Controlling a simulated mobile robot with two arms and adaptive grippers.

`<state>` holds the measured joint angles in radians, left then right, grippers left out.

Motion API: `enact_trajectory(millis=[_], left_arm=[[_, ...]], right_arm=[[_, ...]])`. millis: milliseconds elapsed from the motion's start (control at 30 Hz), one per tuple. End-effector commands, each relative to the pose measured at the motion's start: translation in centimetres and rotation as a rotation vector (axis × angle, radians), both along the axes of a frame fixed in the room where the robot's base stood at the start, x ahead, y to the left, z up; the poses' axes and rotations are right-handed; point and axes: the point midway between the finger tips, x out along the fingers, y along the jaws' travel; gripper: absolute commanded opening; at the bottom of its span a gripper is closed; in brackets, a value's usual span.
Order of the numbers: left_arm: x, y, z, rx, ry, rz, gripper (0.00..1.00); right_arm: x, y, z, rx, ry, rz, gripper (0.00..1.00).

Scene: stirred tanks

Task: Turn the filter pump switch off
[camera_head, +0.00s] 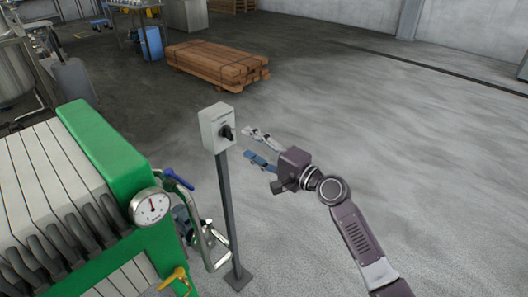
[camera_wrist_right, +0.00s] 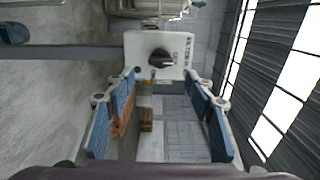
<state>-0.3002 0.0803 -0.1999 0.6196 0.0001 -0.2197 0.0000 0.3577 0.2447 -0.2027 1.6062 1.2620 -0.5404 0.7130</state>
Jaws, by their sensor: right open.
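The filter pump switch is a light grey box (camera_head: 216,127) on a dark post, with a black rotary knob (camera_head: 226,132) on its right face. In the right wrist view the box (camera_wrist_right: 138,48) and its knob (camera_wrist_right: 160,58) show ahead of the fingers, slightly above the middle. My right gripper (camera_head: 262,147) is open, just right of the knob and apart from it, with its fingers pointing at the box. In the right wrist view its blue-padded fingers (camera_wrist_right: 163,84) are spread wide with nothing between them. My left gripper is in neither view.
A green filter press (camera_head: 115,160) with a round gauge (camera_head: 150,206), pipes and a blue-handled valve (camera_head: 179,180) stands left of the post (camera_head: 230,215). A stack of timber (camera_head: 218,64) lies on the floor behind. The floor to the right is clear.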

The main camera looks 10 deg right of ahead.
Motion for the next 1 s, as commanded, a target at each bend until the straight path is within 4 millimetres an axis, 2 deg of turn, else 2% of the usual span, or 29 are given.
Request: enact_trajectory(millis=[100,300,833,933,1000], left_arm=[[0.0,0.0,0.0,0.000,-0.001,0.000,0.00],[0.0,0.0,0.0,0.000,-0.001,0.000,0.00],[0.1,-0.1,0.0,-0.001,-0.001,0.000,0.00],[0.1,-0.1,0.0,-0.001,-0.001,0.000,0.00],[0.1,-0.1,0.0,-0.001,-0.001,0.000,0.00]], right_arm=[[-2.0,-1.5,-0.1,0.000,0.002,-0.001,0.49],[-3.8,-2.9,0.0,0.000,0.001,-0.001,0.49],[-4.1,-3.1,-0.1,0.000,0.001,-0.001,0.49],[-3.9,-3.5,-1.8,-0.024,0.017,-0.018,0.49],[-3.6,-4.1,-4.6,-0.068,0.042,-0.042,0.49]])
